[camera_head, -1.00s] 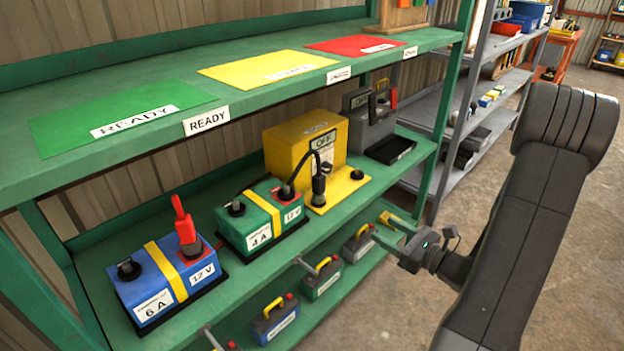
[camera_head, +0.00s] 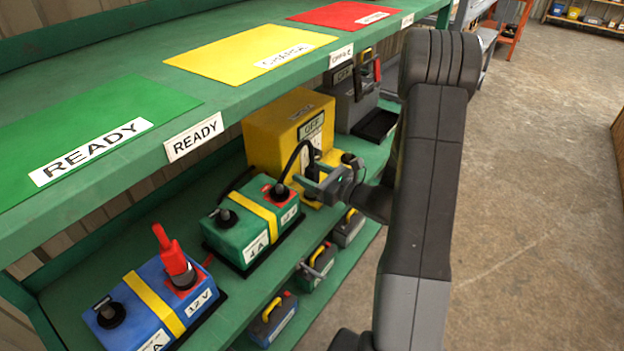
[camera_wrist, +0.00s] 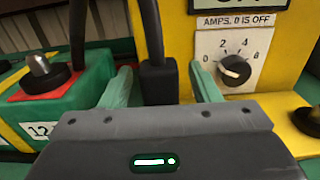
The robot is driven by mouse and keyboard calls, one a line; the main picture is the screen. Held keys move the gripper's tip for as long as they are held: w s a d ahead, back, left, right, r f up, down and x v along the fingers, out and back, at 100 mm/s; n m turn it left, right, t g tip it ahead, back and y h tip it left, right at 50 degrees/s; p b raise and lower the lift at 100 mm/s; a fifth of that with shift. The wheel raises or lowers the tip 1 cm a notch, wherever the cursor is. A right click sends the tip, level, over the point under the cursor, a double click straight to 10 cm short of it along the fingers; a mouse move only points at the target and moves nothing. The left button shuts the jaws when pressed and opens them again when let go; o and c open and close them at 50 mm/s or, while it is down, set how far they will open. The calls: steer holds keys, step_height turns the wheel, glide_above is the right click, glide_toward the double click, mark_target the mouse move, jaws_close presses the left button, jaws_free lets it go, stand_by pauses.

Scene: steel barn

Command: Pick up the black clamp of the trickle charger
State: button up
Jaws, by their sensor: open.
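The trickle charger (camera_head: 272,135) is a yellow box on the middle green shelf, with a display reading OFF. Its dial (camera_wrist: 235,70) shows in the wrist view, under a label saying amps 0 is off. The black clamp (camera_wrist: 158,82) stands upright by the charger's front, with a black cable rising from its top. My gripper (camera_head: 309,178) is open at the charger's front. In the wrist view its two green fingers (camera_wrist: 162,88) are on either side of the clamp, with a visible gap each side. In the head view my gripper mostly hides the clamp.
A green 4 A battery (camera_head: 238,240) stands left of the clamp, its post (camera_wrist: 40,68) close to my left finger. A blue battery (camera_head: 135,310) with a red clamp (camera_head: 174,258) is farther left. The upper shelf (camera_head: 225,105) overhangs. Small batteries sit below.

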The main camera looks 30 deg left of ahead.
steer(key=shift+a, duration=0.75)
jaws_close()
steer(key=shift+w+r, duration=0.1)
steer(key=shift+r, duration=0.05)
step_height(320, 180, up, 9)
steer(key=shift+r+p, duration=0.2)
steer(key=shift+p, duration=0.55)
steer(key=shift+r+p, duration=1.15)
steer(key=shift+r, duration=0.65)
